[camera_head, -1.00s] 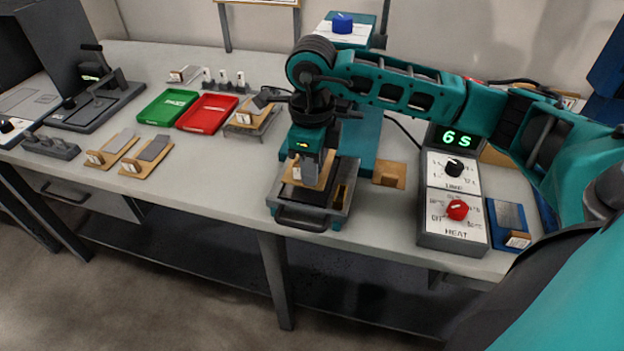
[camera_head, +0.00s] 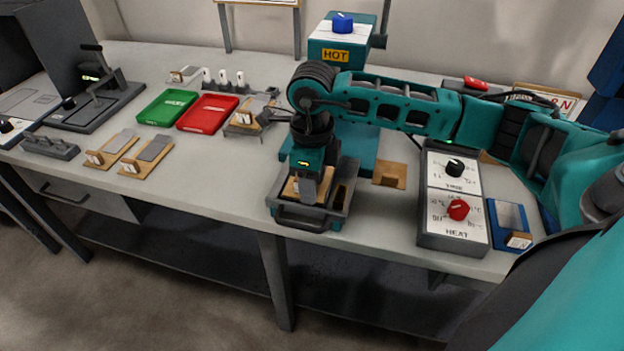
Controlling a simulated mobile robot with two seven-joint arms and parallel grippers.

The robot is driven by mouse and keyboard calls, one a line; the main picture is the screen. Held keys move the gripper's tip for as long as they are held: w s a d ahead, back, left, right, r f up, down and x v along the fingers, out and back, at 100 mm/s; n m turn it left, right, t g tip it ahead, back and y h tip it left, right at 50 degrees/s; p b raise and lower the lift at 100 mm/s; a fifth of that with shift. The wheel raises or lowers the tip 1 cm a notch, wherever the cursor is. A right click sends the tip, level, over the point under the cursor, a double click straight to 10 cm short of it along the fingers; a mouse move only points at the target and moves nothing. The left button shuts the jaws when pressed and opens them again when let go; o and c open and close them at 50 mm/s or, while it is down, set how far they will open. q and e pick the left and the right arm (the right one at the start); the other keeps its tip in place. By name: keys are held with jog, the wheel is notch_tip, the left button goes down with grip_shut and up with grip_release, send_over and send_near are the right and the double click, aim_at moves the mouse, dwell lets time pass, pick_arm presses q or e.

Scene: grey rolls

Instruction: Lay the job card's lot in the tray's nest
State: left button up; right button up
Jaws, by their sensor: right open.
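The grey pull-out tray (camera_head: 286,216) with a front handle stands at the front of the teal press. A tan board (camera_head: 291,188) lies in it, partly hidden by my right gripper (camera_head: 308,196). That gripper is open, pointing down over the tray; whether it touches the board I cannot tell. Another tagged board (camera_head: 240,127) is on a small rack. A blue tray (camera_head: 511,221) with a tag lies at the right. No job card is readable. My left gripper is out of view.
The teal press (camera_head: 335,51) bears a HOT sign. A control box (camera_head: 452,237) with time and heat dials stands to the right. Green (camera_head: 167,107) and red (camera_head: 207,113) trays lie at the left. The table front between the left boards and the press is clear.

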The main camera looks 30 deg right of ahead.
notch_tip(320, 180, up, 12)
jog(key=shift+p, duration=0.3)
jog(key=shift+r, duration=0.1)
dwell(0.6)
